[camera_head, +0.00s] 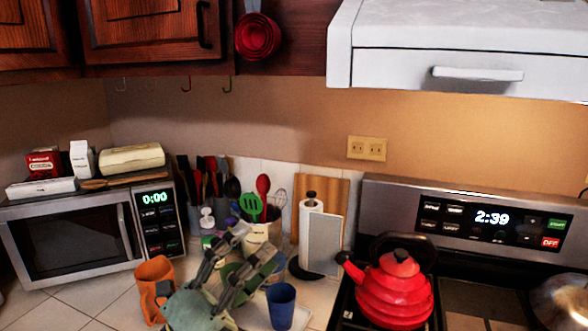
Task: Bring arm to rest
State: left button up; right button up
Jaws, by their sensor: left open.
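My left gripper (254,246) shows at the bottom centre, its green-grey body low in the picture and its two fingers reaching up and to the right. The fingers are apart, with nothing seen held between them. They cover part of the counter and what stands behind them. An orange mug-like object (155,288) is left of the gripper, and a blue cup (281,305) is just right of it. Whether the fingers touch anything cannot be told. My right gripper is not in view.
A microwave (75,240) stands at left with packages on top. Utensil holders (262,232), a paper towel roll (310,225) and boards stand behind the gripper. A red kettle (395,292) sits on the stove at right. Wooden cabinets and a white hood (460,60) hang above.

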pick_arm(q)
jog(key=w+a+f+n+t+y, duration=0.1)
jog(key=a+f+n+t+y, duration=0.2)
jog(key=a+n+y, duration=0.5)
jog(key=w+a+f+n+t+y, duration=0.1)
jog(key=a+f+n+t+y, duration=0.25)
jog(key=n+y, duration=0.5)
jog(key=s+a+f+n+g+y, duration=0.25)
jog(key=a+f+n+g, duration=0.2)
jog(key=f, duration=0.35)
jog(key=s+a+f+n+g+y, duration=0.1)
jog(key=s+a+f+n+g, duration=0.2)
jog(key=f+n, duration=0.35)
jog(key=s+d+f+n+g+h, duration=0.1)
jog(key=s+d+f+g, duration=0.1)
jog(key=s+f+g, duration=0.6)
jog(key=s+d+f+n+g+h, duration=0.1)
jog(key=s+d+f+g, duration=0.15)
jog(key=s+f, duration=1)
jog(key=s+f+g, duration=0.2)
jog(key=s+f, duration=0.1)
jog(key=f, duration=2.1)
jog(key=s+a+f, duration=0.3)
jog(key=s+f, duration=1.2)
jog(key=s, duration=0.1)
jog(key=shift+s+a+f+m+g, duration=0.2)
jog(key=shift+s+f+m+g, duration=0.15)
jog(key=shift+g, duration=0.1)
